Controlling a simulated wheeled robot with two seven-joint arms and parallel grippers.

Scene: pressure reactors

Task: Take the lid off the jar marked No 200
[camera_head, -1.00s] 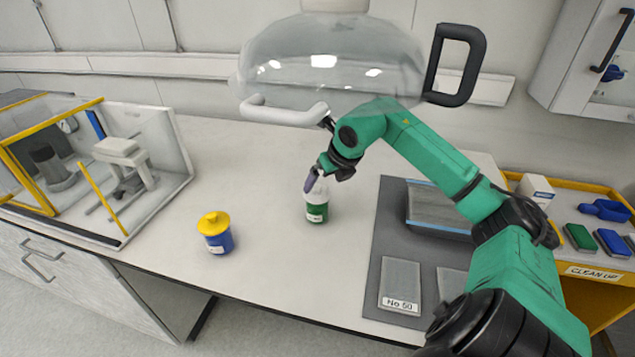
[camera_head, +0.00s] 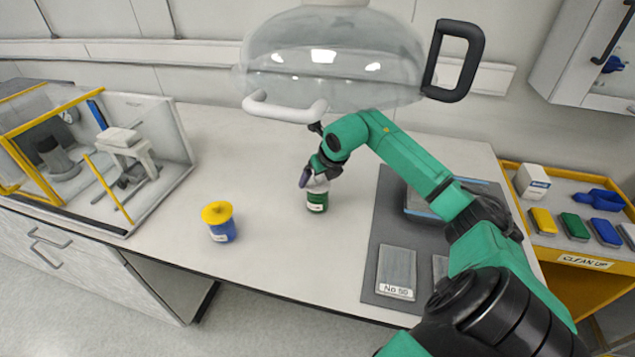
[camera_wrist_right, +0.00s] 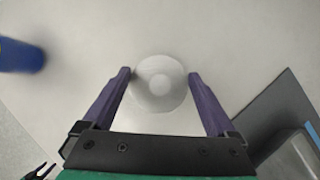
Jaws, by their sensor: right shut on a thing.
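A jar with a green body (camera_head: 317,202) and a white lid (camera_head: 318,185) stands upright on the bench. Its label is too small to read. My right gripper (camera_head: 312,180) is at the top of this jar, shut on the white lid. In the right wrist view the round lid (camera_wrist_right: 158,84) with its central knob lies between the purple fingers (camera_wrist_right: 158,76); the green body is hidden below it. A blue jar with a yellow lid (camera_head: 218,222) stands apart to the left; its label is unreadable too.
A clear dome with handles (camera_head: 335,65) hangs over the back. A glass-walled balance case (camera_head: 150,185) stands at left. A dark mat (camera_head: 372,270) with a plate marked No 50 (camera_head: 396,272) lies at right, beside a yellow clean-up cart (camera_head: 585,262). The bench between the jars is clear.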

